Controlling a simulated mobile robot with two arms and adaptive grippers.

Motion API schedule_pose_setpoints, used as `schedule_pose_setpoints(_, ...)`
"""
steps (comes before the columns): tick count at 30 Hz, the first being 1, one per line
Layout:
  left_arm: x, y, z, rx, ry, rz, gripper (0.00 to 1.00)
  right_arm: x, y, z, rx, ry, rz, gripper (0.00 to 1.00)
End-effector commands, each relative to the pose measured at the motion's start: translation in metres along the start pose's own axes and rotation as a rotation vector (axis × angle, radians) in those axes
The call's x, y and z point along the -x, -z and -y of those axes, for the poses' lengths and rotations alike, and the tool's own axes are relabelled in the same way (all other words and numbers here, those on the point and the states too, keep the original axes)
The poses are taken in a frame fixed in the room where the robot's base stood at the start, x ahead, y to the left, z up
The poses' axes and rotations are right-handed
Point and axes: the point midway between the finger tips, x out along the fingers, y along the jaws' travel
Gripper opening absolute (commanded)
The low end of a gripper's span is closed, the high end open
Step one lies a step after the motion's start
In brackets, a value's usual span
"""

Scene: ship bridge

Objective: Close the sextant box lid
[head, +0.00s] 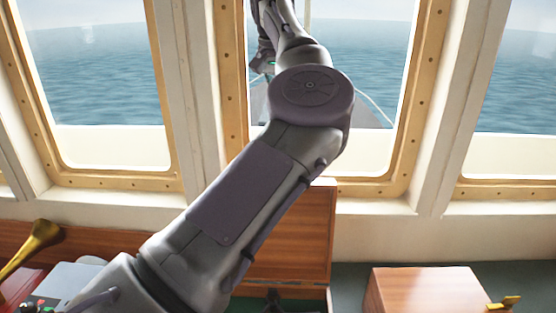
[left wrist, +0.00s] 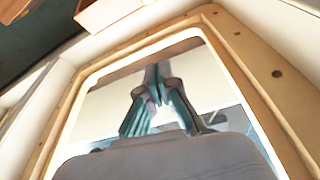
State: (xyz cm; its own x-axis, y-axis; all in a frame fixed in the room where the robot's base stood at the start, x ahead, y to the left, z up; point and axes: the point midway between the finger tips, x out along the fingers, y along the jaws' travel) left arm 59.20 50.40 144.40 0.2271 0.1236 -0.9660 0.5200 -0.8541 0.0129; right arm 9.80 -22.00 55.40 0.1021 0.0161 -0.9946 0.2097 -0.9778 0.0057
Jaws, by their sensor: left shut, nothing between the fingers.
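The sextant box stands at the bottom middle of the head view, with its wooden lid (head: 305,232) raised against the window wall. My left arm crosses in front and hides much of the lid and box. Only a dark strip of the box's inside shows at the bottom edge. My left gripper (head: 263,60) is high in front of the middle window, well above the lid and partly behind my own arm. It also shows in the left wrist view (left wrist: 156,82), shut and empty against the window. My right gripper is in neither view.
A closed wooden box (head: 425,290) with a brass latch (head: 504,303) stands at the lower right. A brass handle (head: 32,245) and a grey control panel (head: 75,280) are at the lower left. Window frames (head: 230,110) stand close behind. Green counter shows between the boxes.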

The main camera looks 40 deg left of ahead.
Motion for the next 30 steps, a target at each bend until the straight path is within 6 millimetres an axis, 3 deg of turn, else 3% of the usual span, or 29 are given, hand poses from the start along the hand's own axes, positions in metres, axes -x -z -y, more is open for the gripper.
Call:
schedule_pose_setpoints(3, -0.021, -0.006, 0.000, 0.000, 0.001, 0.000, 0.00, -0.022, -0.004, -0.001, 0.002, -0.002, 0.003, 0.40)
schedule_pose_setpoints(15, -0.068, -0.019, 0.001, 0.000, 0.001, 0.000, 0.00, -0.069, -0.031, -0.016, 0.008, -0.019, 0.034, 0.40)
schedule_pose_setpoints(23, -0.086, -0.019, 0.001, 0.001, 0.001, 0.003, 0.00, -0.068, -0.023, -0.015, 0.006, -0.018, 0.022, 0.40)
schedule_pose_setpoints(30, -0.135, -0.019, 0.001, 0.001, 0.002, 0.004, 0.00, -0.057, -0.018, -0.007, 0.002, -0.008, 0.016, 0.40)
